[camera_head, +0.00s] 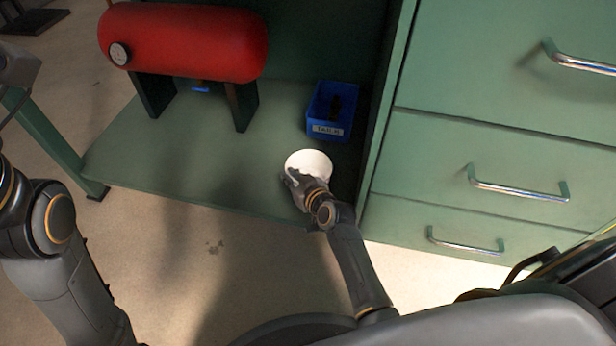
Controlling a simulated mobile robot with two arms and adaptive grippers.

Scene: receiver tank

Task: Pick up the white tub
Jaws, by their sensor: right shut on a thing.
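The white tub (311,161) is round and pale, at the front right of the low green shelf (170,150). My right gripper (300,182) is at the tub's near side and shut on it. The gripper hides the tub's near lower part, so I cannot tell whether the tub touches the shelf. My left arm shows at the left edge, but its gripper is out of the picture.
A red tank (185,42) with a gauge stands on legs at the back left of the shelf. A blue labelled bin (331,129) holding something dark sits just behind the tub. Green drawers (480,165) with metal handles rise on the right. The left front of the shelf is clear.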

